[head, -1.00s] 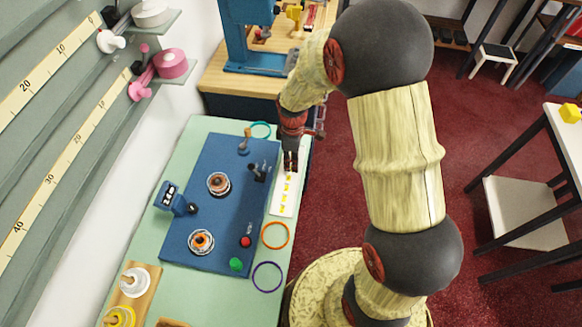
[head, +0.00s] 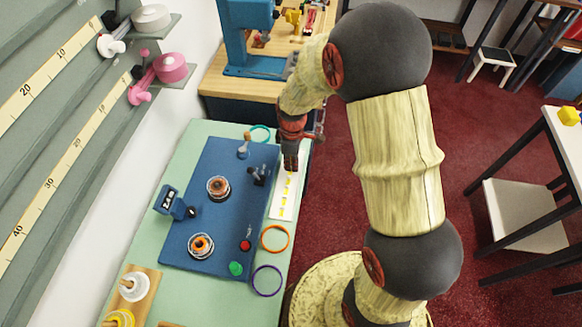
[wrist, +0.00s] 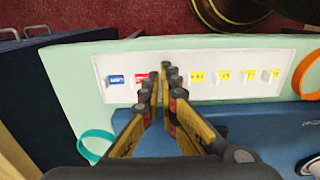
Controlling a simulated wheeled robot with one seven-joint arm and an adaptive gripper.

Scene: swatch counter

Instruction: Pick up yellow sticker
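Several small yellow stickers (wrist: 223,76) lie in a row on a white card (wrist: 206,94). They show as small yellow marks in the head view (head: 287,183). A blue sticker (wrist: 117,79) and a red sticker (wrist: 140,78) lie to their left in the wrist view. My gripper (wrist: 162,76) points down at the card, its tips between the red sticker and the leftmost visible yellow one. The tips are very close together, hiding the spot under them. I cannot tell whether they hold anything. The gripper also shows over the card's far end in the head view (head: 290,167).
A blue mat (head: 228,160) with spools and small tools lies beside the card on the green counter (head: 205,296). An orange ring (head: 274,238), a purple ring (head: 267,280) and a teal ring (head: 260,134) lie near the card. Shelves hang over the wall side.

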